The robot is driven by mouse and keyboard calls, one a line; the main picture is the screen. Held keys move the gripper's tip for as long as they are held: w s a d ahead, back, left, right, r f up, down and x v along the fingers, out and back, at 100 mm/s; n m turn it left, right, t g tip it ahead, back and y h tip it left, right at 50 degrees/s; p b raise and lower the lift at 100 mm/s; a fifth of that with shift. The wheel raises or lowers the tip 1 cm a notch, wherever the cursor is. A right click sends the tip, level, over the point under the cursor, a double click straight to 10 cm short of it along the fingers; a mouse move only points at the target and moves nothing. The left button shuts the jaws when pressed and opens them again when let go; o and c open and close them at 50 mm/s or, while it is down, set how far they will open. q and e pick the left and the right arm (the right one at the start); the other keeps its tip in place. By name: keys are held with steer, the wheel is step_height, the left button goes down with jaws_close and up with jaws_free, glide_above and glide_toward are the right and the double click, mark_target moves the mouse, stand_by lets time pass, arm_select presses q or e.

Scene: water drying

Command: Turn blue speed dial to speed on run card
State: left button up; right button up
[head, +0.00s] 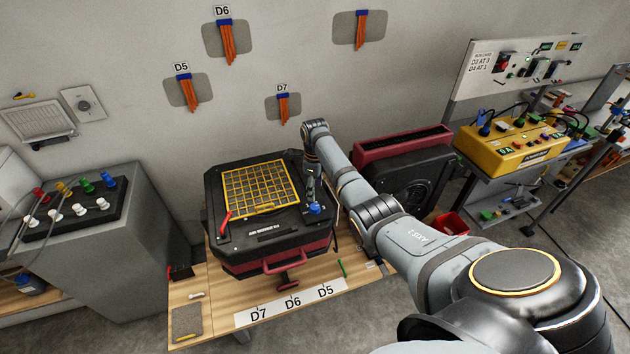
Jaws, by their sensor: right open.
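The blue speed dial (315,209) sits near the right front corner of the top of a black and dark red machine (252,260) on a wooden table. My right gripper (312,194) points down just above the dial, with its jaws open. I cannot tell whether the fingers touch the dial or sit around it. The dial's pointer and scale are too small to read. The run card (482,62) is on a white board at the upper right. Its small text seems to read "D3 AT 3" and "D4 AT 1". My left gripper is out of view.
A red lever (224,222) and a yellow grid (262,187) are on the machine's top. A dark red and black unit (402,150) stands behind my right arm. A yellow box with cables (512,143) is at right. A grey cabinet (122,262) stands at left.

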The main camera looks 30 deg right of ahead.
steer(key=shift+r, duration=1.85)
